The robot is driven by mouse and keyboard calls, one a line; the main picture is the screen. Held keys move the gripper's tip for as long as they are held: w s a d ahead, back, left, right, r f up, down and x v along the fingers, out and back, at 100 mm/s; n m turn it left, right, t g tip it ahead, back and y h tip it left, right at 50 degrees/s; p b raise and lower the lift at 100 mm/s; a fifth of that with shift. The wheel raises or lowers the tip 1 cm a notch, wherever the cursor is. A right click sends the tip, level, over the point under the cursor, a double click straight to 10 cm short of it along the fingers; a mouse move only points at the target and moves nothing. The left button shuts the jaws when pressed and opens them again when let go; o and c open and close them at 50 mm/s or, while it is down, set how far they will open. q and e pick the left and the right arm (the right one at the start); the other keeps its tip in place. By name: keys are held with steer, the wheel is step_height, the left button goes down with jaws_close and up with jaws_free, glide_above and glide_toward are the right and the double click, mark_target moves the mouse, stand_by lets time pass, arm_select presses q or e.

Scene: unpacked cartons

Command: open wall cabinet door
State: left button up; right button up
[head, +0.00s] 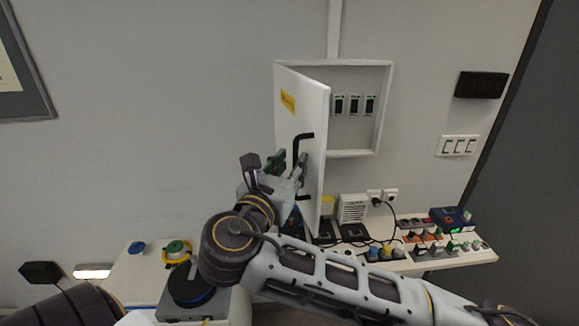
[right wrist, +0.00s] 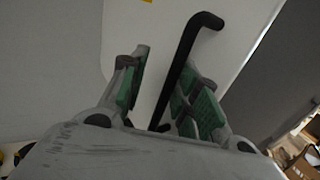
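The white wall cabinet (head: 387,100) hangs on the grey wall. Its door (head: 312,105), with a yellow label, stands partly open, swung out on the left side, and several black switches (head: 354,104) show inside. A black bent handle (head: 297,147) is on the door's outer face. My right gripper (head: 284,163) is at the handle. My left gripper is not in view; only a dark part of my left arm shows at the lower left.
A white shelf (head: 455,262) below the cabinet holds several sockets, plugs, cables and a vented white box (head: 352,208). A black panel (head: 481,85) and a switch plate (head: 457,146) are on the wall at right.

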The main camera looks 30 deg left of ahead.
steer(key=v, duration=0.7)
steer(key=shift+s, duration=0.3)
stand_by(0.7)
